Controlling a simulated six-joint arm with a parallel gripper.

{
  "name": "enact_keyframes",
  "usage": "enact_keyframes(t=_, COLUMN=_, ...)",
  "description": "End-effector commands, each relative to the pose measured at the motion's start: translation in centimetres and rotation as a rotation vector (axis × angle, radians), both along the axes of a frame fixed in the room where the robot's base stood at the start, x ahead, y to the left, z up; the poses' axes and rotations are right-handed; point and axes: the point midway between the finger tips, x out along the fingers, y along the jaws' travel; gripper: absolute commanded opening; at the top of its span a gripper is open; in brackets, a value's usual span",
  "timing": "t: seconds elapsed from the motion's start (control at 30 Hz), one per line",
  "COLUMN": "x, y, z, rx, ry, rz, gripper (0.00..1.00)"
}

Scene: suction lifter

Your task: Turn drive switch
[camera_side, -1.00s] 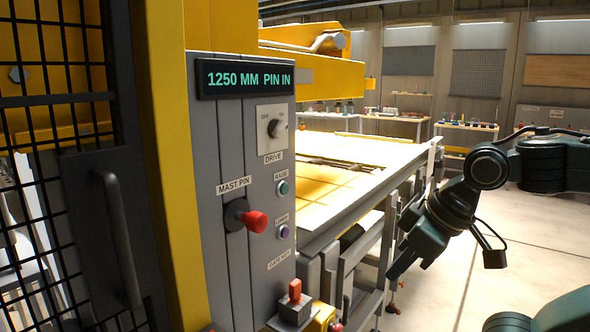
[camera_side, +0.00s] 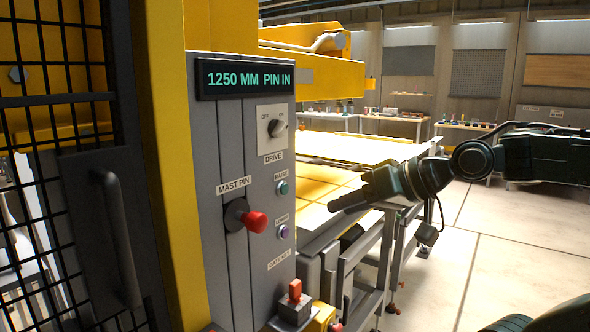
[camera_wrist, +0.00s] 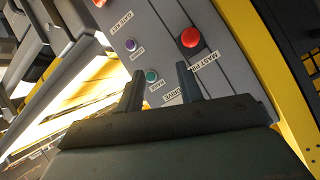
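The drive switch (camera_side: 277,128) is a dark rotary knob on a pale plate, high on the grey control panel (camera_side: 232,285), with a DRIVE label below it. Small OFF and ON marks sit above it. I cannot tell exactly which mark the knob points to. My gripper (camera_side: 338,204) is to the right of the panel and lower than the switch, apart from it. In the wrist view its two fingers (camera_wrist: 160,72) are spread with nothing between them. There the DRIVE label shows beside the fingers, and the switch itself is hidden behind my gripper.
A red mast pin knob (camera_side: 255,222), a teal raise button (camera_side: 282,188) and a purple lower button (camera_side: 283,232) are on the panel. A red key piece (camera_side: 295,291) sits at its foot. The lift table (camera_side: 375,215) is behind. A yellow post (camera_side: 168,160) stands left.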

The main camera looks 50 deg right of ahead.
Motion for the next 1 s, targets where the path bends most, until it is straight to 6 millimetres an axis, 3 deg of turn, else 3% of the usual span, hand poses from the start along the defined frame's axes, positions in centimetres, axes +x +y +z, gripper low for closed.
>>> enact_keyframes(t=0.23, x=2.0, y=-2.0, z=4.4, rx=0.159, ry=-0.223, rz=-0.092, gripper=0.36)
enact_keyframes(t=0.5, x=2.4, y=-4.1, z=8.9, rx=0.309, ry=-0.438, rz=-0.152, gripper=0.36)
enact_keyframes(t=0.7, x=2.3, y=-4.7, z=10.3, rx=0.354, ry=-0.505, rz=-0.165, gripper=0.36)
enact_keyframes(t=1.0, x=2.4, y=-4.7, z=10.4, rx=0.358, ry=-0.508, rz=-0.163, gripper=0.36)
